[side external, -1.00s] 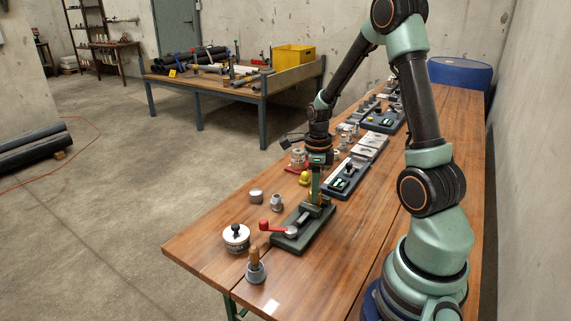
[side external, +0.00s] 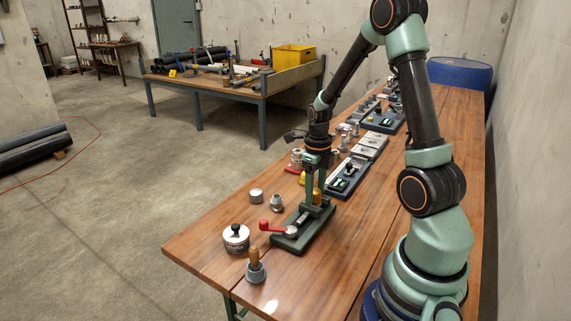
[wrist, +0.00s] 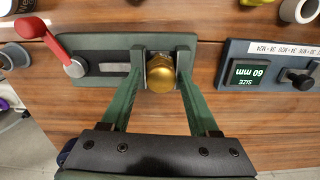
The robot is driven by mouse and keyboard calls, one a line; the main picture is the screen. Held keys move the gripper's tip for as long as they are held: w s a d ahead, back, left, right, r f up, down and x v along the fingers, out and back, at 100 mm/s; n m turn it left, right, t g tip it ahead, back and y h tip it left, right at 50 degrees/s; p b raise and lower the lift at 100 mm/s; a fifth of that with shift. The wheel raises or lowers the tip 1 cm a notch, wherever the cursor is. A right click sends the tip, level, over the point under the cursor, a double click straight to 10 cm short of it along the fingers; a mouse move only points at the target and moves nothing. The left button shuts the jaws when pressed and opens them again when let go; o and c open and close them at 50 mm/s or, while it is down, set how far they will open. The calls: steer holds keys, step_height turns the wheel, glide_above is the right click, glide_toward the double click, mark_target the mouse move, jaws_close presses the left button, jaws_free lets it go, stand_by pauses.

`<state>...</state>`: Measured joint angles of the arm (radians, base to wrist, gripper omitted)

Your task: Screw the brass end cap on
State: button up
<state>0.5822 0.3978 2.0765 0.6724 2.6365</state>
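The brass end cap (wrist: 160,73) shows from above in the wrist view as a rounded golden top between the two upright jaws of the green vise (wrist: 97,62). In the side view the brass (side external: 319,196) stands at the vise (side external: 290,242), partly behind my fingers. What lies under the cap is hidden. My gripper (wrist: 160,82) points down over the vise, one finger on each side of the cap. The fingers look spread, with narrow gaps beside the brass; contact is hard to tell. The vise's red handle (wrist: 57,36) points away at the left.
A dark block with a "60 mm" display (wrist: 248,74) lies right of the vise. In the side view a lidded round pot (side external: 236,238), a wooden-handled tool (side external: 255,265) and small metal fittings (side external: 276,203) stand near the vise.

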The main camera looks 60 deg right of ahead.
steer(key=n, duration=0.4)
steer(key=shift+r, duration=0.1)
steer(key=shift+n, duration=1)
steer(key=n, duration=0.2)
steer(key=shift+n, duration=0.4)
steer(key=n, duration=0.3)
steer(key=shift+w, duration=0.1)
steer(key=shift+n, duration=1)
steer(key=n, duration=0.4)
steer(key=shift+d, duration=0.1)
